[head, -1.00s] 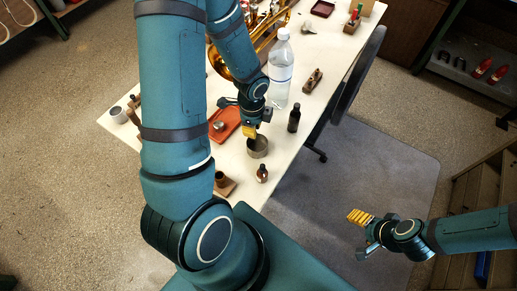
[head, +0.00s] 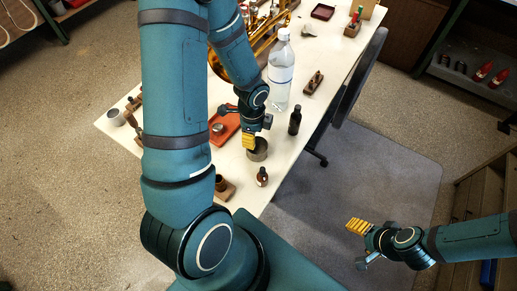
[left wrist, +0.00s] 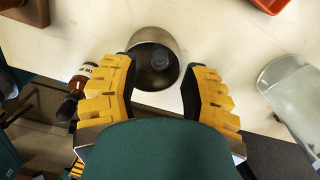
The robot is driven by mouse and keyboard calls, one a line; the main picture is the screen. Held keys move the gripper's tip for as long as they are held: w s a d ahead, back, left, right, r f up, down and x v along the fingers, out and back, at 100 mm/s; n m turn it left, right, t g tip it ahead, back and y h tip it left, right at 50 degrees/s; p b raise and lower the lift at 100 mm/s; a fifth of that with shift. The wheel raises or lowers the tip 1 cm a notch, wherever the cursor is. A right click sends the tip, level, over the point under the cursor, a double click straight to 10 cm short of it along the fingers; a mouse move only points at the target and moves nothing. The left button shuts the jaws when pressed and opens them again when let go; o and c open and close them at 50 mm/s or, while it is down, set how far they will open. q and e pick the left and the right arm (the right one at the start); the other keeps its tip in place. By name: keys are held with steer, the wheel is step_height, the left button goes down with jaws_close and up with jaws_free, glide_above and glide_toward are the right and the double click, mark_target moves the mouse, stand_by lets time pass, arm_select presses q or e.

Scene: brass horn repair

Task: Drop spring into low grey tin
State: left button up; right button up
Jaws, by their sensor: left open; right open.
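The low grey tin (head: 258,155) stands on the cream table near its front end. In the left wrist view the tin (left wrist: 172,80) lies between and a little beyond the yellow fingers. A small grey, round, ribbed thing, which looks like the spring (left wrist: 159,60), is inside the tin. My left gripper (head: 249,142) is at the tin's left rim in the head view; the left wrist view shows its fingers (left wrist: 160,75) apart with nothing held. Whether they touch the tin I cannot tell. My right gripper (head: 362,230) is open and empty, off the table at the lower right.
An amber bottle (head: 262,177) and a dark bottle (head: 295,121) stand near the tin. A tall clear bottle (head: 281,72) and brass horn (head: 262,48) are farther back. An orange tray (head: 231,122) lies left of the gripper. A chair (head: 354,82) stands at the table's right.

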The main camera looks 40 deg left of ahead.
arm_select(q)
step_height(320, 180, up, 12)
stand_by(0.5)
stand_by(0.3)
steer(key=s+d+f+n+h, duration=0.2)
steer(key=d+f+n, duration=0.6)
steer(key=d, duration=0.3)
steer(key=s+d+f+n+t+h, duration=0.1)
steer(key=d+f+n+h, duration=0.1)
steer(key=d+f+n, duration=0.5)
steer(key=d+f, duration=0.4)
steer(key=shift+s+d+n+t, duration=0.15)
steer(key=shift+s+n+t, duration=0.15)
steer(key=shift+s+n, duration=0.1)
stand_by(0.3)
